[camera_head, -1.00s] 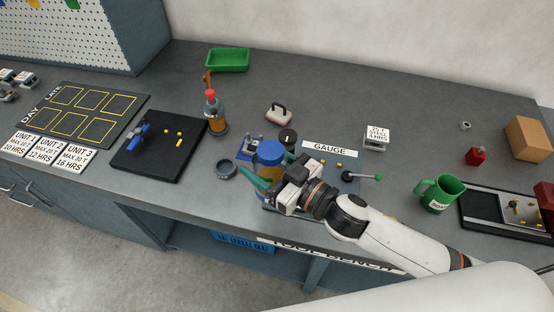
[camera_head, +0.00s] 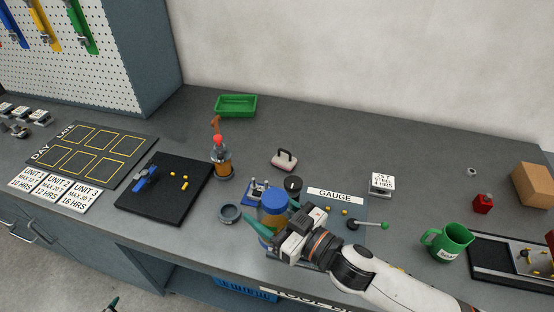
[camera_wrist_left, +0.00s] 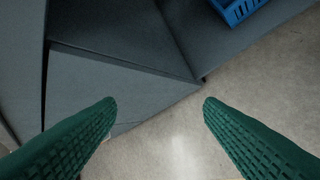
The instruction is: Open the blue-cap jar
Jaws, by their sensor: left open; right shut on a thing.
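The jar with the blue cap (camera_head: 274,201) stands upright near the front edge of the bench, in the head view. Its cap is on. My right gripper (camera_head: 274,217) comes in from the right, with its green fingers on either side of the jar below the cap, shut on it. The gripper hides part of the jar's body. A tip of my left gripper (camera_head: 111,304) shows at the bottom left of the head view, in front of the bench. In the left wrist view its green fingers (camera_wrist_left: 157,108) are wide apart with nothing between them.
A dark grey ring (camera_head: 229,213) lies left of the jar. A black tray (camera_head: 165,205) lies farther left, and a green mug (camera_head: 447,241) stands right. The left wrist view shows floor and a blue crate (camera_wrist_left: 238,10).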

